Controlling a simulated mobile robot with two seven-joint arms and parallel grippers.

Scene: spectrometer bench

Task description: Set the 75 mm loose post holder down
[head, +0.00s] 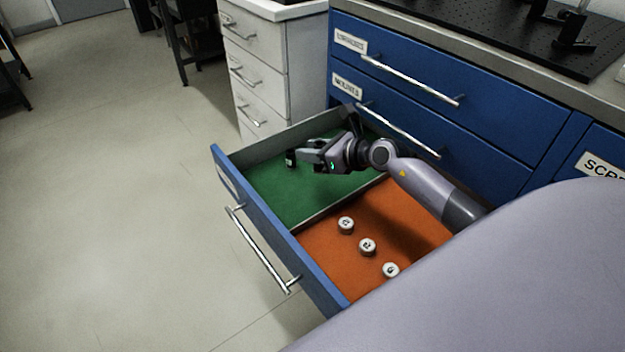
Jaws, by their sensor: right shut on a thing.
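My right gripper (299,156) reaches in from the right over the green-floored compartment (262,194) of the open drawer. It is shut on a small dark upright piece at its fingertips, which I take to be the 75 mm loose post holder (290,158). The holder is mostly hidden by the fingers. I cannot tell whether its lower end touches the green floor. My left gripper is not in view.
An orange-floored compartment (408,215) beside the green one, past a low divider (341,204), holds three small round silver parts (367,247). The drawer front (252,217) stands at left. Closed blue drawers (440,95) rise behind. The visible green floor looks clear.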

